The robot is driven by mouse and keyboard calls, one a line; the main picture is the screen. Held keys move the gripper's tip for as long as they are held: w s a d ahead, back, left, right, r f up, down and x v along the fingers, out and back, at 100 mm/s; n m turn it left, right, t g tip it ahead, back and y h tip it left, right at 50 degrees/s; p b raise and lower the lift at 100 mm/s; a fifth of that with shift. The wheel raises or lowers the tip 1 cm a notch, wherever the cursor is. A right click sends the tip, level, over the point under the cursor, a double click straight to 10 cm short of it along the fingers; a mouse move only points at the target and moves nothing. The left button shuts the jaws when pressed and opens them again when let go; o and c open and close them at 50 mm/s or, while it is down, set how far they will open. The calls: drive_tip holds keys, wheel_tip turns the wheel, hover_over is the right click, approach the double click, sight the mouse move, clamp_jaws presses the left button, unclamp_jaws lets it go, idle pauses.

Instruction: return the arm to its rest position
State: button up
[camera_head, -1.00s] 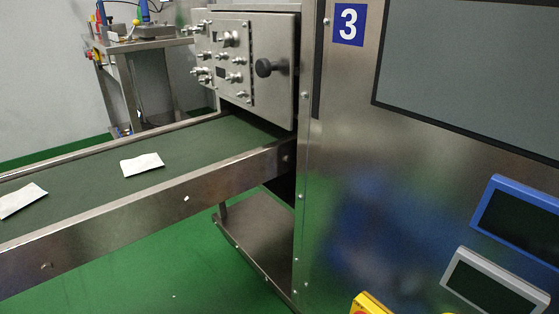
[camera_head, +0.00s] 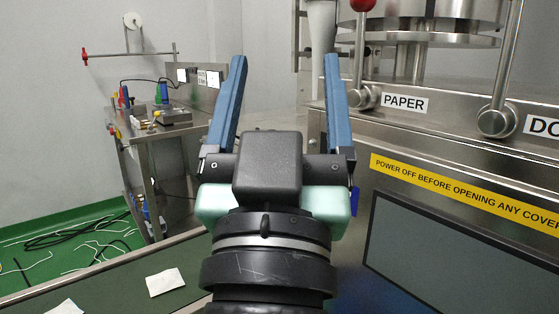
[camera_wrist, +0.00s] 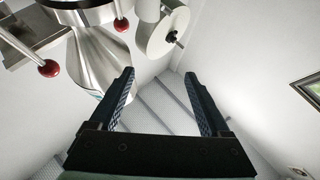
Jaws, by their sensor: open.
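My gripper (camera_head: 284,95) stands upright in the middle of the head view, with its two blue fingers spread wide apart and pointing up. Nothing is between the fingers. The wrist view also shows my gripper (camera_wrist: 160,88) open and empty, facing a pale wall. The gripper is in front of the steel machine and apart from it as far as I can tell. The lower part of my arm runs out of the bottom of the head view.
A steel machine with red-knobbed levers (camera_head: 498,120) and a dark screen (camera_head: 440,255) stands at the right. A green conveyor (camera_head: 120,285) with white packets (camera_head: 165,282) runs at lower left. A steel cart (camera_head: 150,165) stands behind. Red knobs (camera_wrist: 48,68) and a white roll (camera_wrist: 165,38) show in the wrist view.

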drive_tip(key=s+r+t+y+p, duration=0.1)
drive_tip(key=s+r+p, duration=0.1)
drive_tip(key=r+p, duration=1.7)
drive_tip(key=s+r+t+p, duration=0.1)
drive_tip(key=s+r+p, duration=0.1)
drive_tip(key=r+p, duration=1.7)
wheel_tip(320, 180, up, 7)
drive_tip(key=shift+s+a+f+n+y+p, duration=0.2)
drive_tip(key=shift+s+n+y+p, duration=0.1)
drive_tip(key=shift+s+y, duration=0.1)
